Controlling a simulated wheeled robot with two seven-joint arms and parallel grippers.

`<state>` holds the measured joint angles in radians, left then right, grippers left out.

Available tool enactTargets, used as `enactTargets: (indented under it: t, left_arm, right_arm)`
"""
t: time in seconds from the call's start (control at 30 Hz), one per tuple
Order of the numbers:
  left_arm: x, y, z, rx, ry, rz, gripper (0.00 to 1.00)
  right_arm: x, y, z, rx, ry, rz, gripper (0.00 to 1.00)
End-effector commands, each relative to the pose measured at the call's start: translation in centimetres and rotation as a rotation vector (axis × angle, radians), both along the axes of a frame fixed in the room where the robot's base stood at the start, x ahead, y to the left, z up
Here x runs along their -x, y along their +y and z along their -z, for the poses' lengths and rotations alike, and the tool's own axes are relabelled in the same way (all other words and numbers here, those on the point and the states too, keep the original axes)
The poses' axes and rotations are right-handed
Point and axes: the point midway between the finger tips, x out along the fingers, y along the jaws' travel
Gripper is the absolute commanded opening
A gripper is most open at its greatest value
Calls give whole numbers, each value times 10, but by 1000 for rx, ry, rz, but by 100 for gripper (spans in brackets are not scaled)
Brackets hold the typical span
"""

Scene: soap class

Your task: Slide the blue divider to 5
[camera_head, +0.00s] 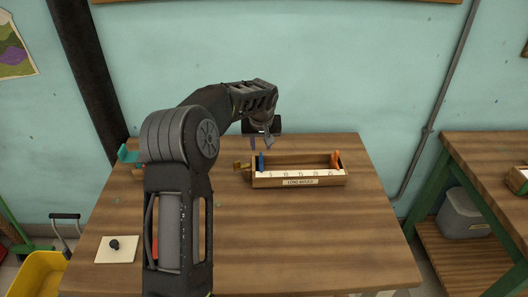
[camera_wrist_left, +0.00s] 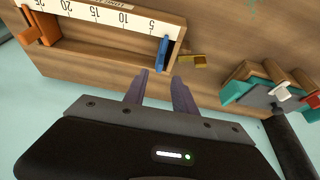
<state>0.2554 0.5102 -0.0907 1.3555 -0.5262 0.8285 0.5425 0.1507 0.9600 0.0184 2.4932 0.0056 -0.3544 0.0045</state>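A wooden box (camera_head: 298,182) with a white numbered scale stands on the table. The blue divider (camera_head: 261,161) is near its left end. In the left wrist view, the blue divider (camera_wrist_left: 162,54) stands between the end wall and the scale's 5 mark, which it does not line up with. An orange divider (camera_head: 335,160) is at the other end; it also shows in the left wrist view (camera_wrist_left: 38,27). My left gripper (camera_head: 262,143) is above and behind the blue divider. Its fingers (camera_wrist_left: 160,82) are apart, with nothing visibly held. My right gripper is not in view.
A brass piece (camera_head: 241,165) sticks out from the box's left end. A teal-sided holder (camera_head: 128,155) stands at the table's back left, partly behind my arm. A pale plate with a black knob (camera_head: 115,248) lies front left. The table's front right is clear.

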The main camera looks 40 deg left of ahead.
Motion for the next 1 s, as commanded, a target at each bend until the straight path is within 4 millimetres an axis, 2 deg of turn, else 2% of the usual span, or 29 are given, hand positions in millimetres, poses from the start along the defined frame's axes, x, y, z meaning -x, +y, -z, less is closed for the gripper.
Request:
enactTargets:
  t: [0.27,0.7,1.0]
  left_arm:
    - [-3,2,10,0,2,1,33]
    - [-22,16,66,1,2,2,33]
    - [-24,18,73,0,-1,1,33]
  right_arm:
    - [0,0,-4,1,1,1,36]
    - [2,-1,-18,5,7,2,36]
    - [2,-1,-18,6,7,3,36]
